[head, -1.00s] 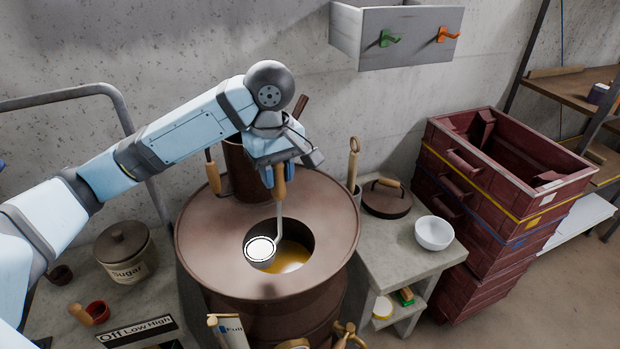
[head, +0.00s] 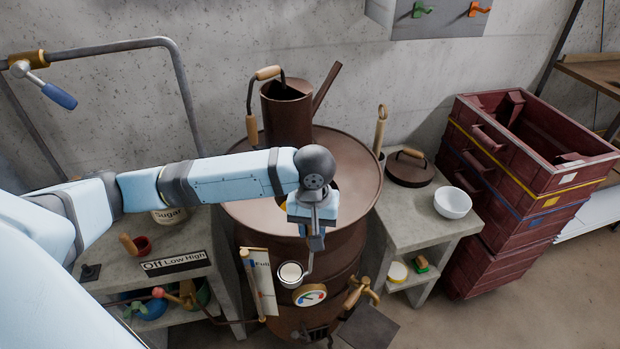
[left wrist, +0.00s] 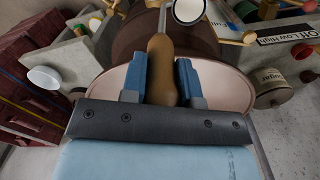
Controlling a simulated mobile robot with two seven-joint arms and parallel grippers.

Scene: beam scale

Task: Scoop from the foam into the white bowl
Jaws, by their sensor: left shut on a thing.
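My left gripper (head: 316,240) is shut on the wooden handle of a ladle (left wrist: 161,68). The ladle's cup (head: 290,274), with white inside, hangs in front of the brown drum (head: 250,215), above and near its gauge. The cup also shows at the top of the left wrist view. I cannot tell if the white is foam. My right gripper is not in view.
A brown lid (head: 408,170) lies behind the bowl on the stand (head: 400,235). Dark red crates (head: 520,170) are stacked at the right. A tall brown can (head: 287,115) stands at the drum's back.

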